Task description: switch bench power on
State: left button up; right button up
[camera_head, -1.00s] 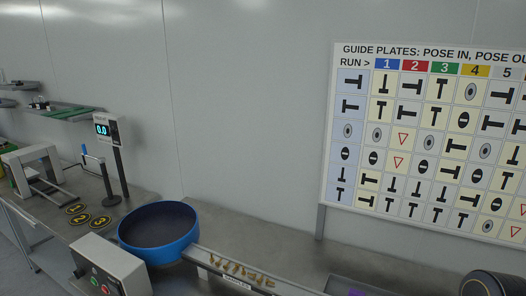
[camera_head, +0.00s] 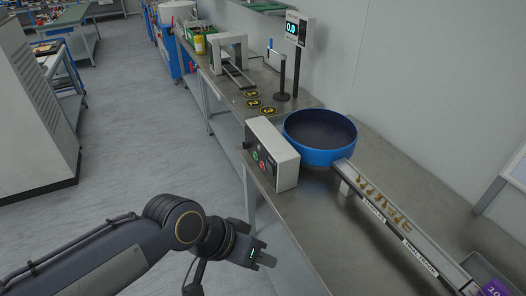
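The bench power is likely on the light grey control box (camera_head: 284,160) at the bench's front edge, left of the blue bowl. Its sloped face carries a green button (camera_head: 255,155), a red button (camera_head: 262,166) and a small dark knob (camera_head: 247,145). Labels on it are too small to read. My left gripper (camera_head: 266,259) is below and in front of the box, apart from it, near the bench's front edge. Its fingers are small and seen from behind, so I cannot tell whether they are open. My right gripper is out of view.
A blue bowl (camera_head: 320,157) feeds a rail (camera_head: 400,222) with several brass parts. Behind stand a display post (camera_head: 297,60), black discs numbered 1 to 3 and a grey frame (camera_head: 222,50). A purple item (camera_head: 494,288) lies lower right. The floor at left is clear.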

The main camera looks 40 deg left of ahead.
aim_at(245, 145)
jog(key=i+j+u, duration=0.1)
jog(key=j, duration=0.35)
jog(key=i+j+u, duration=0.15)
jog(key=j, duration=0.3)
jog(key=i+j+u, duration=0.1)
jog(key=j, duration=0.35)
jog(key=i+j+u, duration=0.15)
jog(key=j, duration=0.25)
jog(key=i+j+u, duration=0.1)
jog(key=j, duration=0.3)
jog(key=i+j+u, duration=0.15)
jog(key=j, duration=0.25)
jog(key=i+l, duration=0.2)
jog(key=i, duration=0.15)
